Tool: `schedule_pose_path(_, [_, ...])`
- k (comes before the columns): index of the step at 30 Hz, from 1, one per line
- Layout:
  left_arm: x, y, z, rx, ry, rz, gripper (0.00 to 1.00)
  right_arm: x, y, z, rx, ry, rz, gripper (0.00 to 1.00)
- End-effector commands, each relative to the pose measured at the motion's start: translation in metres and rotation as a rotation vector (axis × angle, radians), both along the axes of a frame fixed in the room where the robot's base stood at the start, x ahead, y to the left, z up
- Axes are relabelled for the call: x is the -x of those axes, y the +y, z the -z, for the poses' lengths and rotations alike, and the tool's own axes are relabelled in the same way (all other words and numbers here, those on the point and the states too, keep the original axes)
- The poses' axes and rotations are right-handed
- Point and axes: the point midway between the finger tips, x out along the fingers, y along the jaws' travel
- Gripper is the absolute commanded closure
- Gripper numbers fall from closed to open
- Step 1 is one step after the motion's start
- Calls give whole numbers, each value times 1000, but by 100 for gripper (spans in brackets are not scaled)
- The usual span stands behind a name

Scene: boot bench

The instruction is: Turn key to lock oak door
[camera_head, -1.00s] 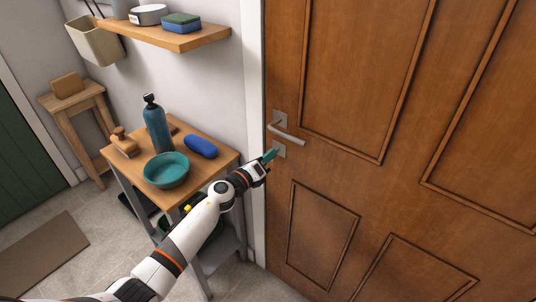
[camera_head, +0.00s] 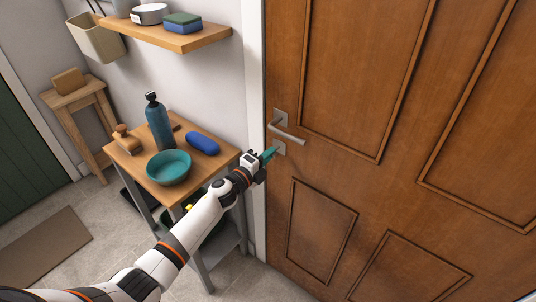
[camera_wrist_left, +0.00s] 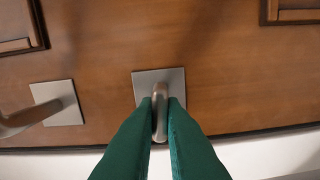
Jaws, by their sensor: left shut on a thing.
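The oak door (camera_head: 345,160) is shut in its frame and fills the right of the head view. Its lever handle (camera_head: 287,133) sits above a square lock plate (camera_head: 279,147). My left gripper (camera_head: 270,154) reaches the lock plate with its green fingers. In the left wrist view the fingers (camera_wrist_left: 160,125) are shut on the rounded grey head of the key (camera_wrist_left: 160,110), in front of the lock plate (camera_wrist_left: 172,78). The key's shaft is hidden behind its head. The lever handle (camera_wrist_left: 40,110) shows at the left there. My right gripper is not in view.
A small wooden bench (camera_head: 215,163) stands left of the door with a teal bowl (camera_head: 168,167), a blue bottle (camera_head: 158,122), a brush (camera_head: 126,139) and a blue oval item (camera_head: 203,143). A wall shelf (camera_head: 190,38) hangs above it.

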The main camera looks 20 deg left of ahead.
Motion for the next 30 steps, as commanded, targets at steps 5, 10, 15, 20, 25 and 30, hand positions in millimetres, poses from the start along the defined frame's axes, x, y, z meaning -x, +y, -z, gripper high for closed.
schedule_pose_path(5, [0, 0, 0, 18, 6, 0, 100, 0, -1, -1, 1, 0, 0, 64])
schedule_pose_path(10, [0, 0, 1, 18, 8, 0, 100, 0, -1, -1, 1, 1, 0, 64])
schedule_pose_path(15, [0, 0, 1, 18, 7, 0, 100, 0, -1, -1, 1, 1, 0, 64])
schedule_pose_path(20, [0, 0, 1, 17, 6, 0, 69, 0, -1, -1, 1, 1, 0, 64])
schedule_pose_path(25, [0, 0, 0, 17, 6, 0, 69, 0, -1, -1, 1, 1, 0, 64])
schedule_pose_path(30, [4, 2, 1, 15, 8, 0, 69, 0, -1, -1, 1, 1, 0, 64])
